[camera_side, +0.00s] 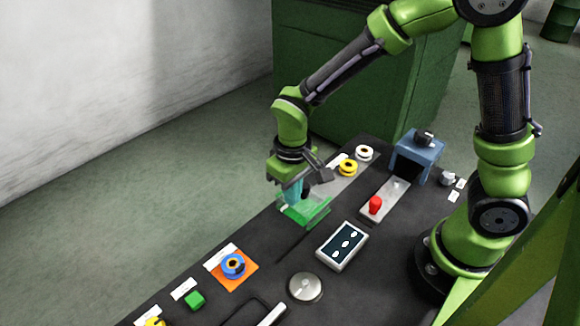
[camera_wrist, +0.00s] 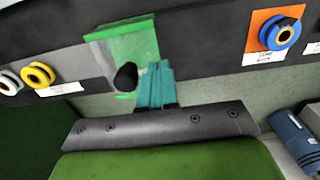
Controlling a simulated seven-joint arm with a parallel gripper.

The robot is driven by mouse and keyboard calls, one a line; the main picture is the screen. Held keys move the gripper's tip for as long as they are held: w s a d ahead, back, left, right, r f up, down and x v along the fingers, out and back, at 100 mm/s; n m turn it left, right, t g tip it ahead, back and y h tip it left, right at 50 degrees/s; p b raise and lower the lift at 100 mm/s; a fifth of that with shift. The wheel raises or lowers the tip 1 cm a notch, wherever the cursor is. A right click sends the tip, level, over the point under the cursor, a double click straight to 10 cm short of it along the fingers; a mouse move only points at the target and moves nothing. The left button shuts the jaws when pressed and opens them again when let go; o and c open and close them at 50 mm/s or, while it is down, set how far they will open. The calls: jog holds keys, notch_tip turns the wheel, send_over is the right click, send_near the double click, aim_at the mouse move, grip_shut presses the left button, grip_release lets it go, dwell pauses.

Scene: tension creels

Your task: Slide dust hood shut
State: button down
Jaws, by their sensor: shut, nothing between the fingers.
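The dust hood (camera_side: 314,213) looks like a clear green, see-through cover on the dark table, below my gripper in the side view. It also shows in the wrist view as a green-edged clear panel (camera_wrist: 128,42). A black rounded knob (camera_wrist: 126,77) appears at its lower part there, just left of my fingers. My gripper (camera_side: 292,197) has teal fingers, shut and empty, reaching down at the hood's left side. In the wrist view the fingers (camera_wrist: 160,68) overlap the hood's right edge; whether they touch it I cannot tell. My fingers partly hide the hood.
Yellow (camera_side: 348,168) and white (camera_side: 364,153) spools sit behind the hood. A blue spool on an orange pad (camera_side: 250,279) is nearer the camera. A display box (camera_side: 342,246), red knob (camera_side: 375,205), round metal disc (camera_side: 305,286) and blue stand (camera_side: 418,151) are around it.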

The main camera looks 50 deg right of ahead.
notch_tip(320, 180, up, 7)
dwell(0.8)
jog(key=s+d+r+m+t+y, duration=0.2)
jog(key=s+d+r+m+t, duration=0.2)
jog(key=s+d+r+t, duration=0.3)
jog(key=shift+w+r+v, duration=0.25)
jog(key=shift+w+v, duration=0.05)
jog(key=shift+v, duration=2.2)
jog(key=shift+a, duration=0.1)
